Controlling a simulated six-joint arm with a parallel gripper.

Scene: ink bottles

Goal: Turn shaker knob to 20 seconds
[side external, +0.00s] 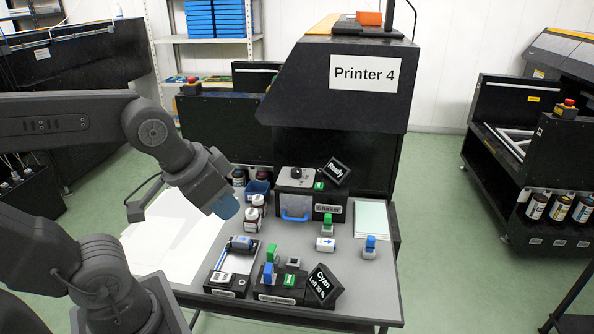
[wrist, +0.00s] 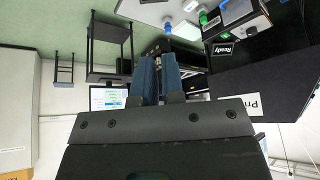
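The shaker (side external: 309,201) is a dark box with a grey top and a blue-handled clear front, standing at the back of the table in the side external view. Its small dark knob (side external: 296,172) sits on the top at the left; its setting is too small to read. A tilted display (side external: 335,171) reading "Ready" stands at its right and also shows in the wrist view (wrist: 223,49). My gripper (side external: 226,207) is in the air left of the shaker, apart from it. In the wrist view, its blue fingers (wrist: 159,75) have a narrow gap with nothing held between them.
Stations with a "Cyan" display (side external: 322,284) and several stamp-like handles occupy the front. A pale pad (side external: 371,219) lies right. Printer 4 (side external: 340,85) rises behind.

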